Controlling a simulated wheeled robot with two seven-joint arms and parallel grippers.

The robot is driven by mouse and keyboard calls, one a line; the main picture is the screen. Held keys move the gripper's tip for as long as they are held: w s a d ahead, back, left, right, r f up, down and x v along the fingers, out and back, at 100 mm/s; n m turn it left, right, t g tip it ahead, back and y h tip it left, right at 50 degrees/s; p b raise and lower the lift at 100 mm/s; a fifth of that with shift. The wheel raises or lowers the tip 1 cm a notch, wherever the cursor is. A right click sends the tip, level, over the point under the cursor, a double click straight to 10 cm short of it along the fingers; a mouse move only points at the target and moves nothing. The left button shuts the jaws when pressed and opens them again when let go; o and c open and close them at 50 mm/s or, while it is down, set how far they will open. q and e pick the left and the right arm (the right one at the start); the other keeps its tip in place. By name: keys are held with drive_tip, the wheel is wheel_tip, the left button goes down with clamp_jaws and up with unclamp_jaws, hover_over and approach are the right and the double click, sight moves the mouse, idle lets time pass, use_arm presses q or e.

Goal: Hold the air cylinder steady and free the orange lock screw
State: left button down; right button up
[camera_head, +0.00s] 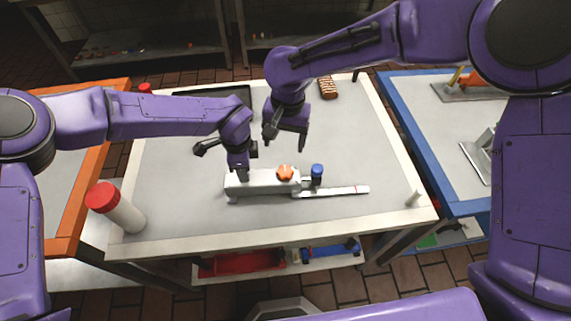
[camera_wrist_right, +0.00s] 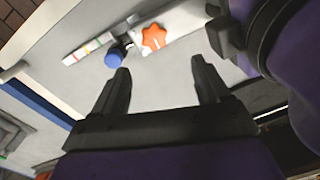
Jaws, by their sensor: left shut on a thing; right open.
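The air cylinder (camera_head: 262,183) is a pale block lying on the white table. The orange lock screw (camera_head: 285,172) is a lobed knob on its right part, and it also shows in the right wrist view (camera_wrist_right: 154,38). A blue knob (camera_head: 317,171) stands just right of it, above a flat pale bar (camera_head: 345,190) with coloured marks. My left gripper (camera_head: 241,172) is shut on the cylinder's left part. My right gripper (camera_head: 287,139) is open and empty, above and behind the orange screw, apart from it. Its two fingers (camera_wrist_right: 162,82) show in the right wrist view.
A white bottle with a red cap (camera_head: 118,212) stands at the table's left front. A dark tray (camera_head: 226,94) and a brown item (camera_head: 327,88) lie at the back. A small white peg (camera_head: 412,198) stands at the right. The table between is clear.

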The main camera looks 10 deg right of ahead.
sight(285, 170)
drive_tip(key=shift+h, duration=0.3)
wheel_tip(285, 170, down, 11)
drive_tip(key=shift+d, duration=0.1)
drive_tip(key=c, duration=1)
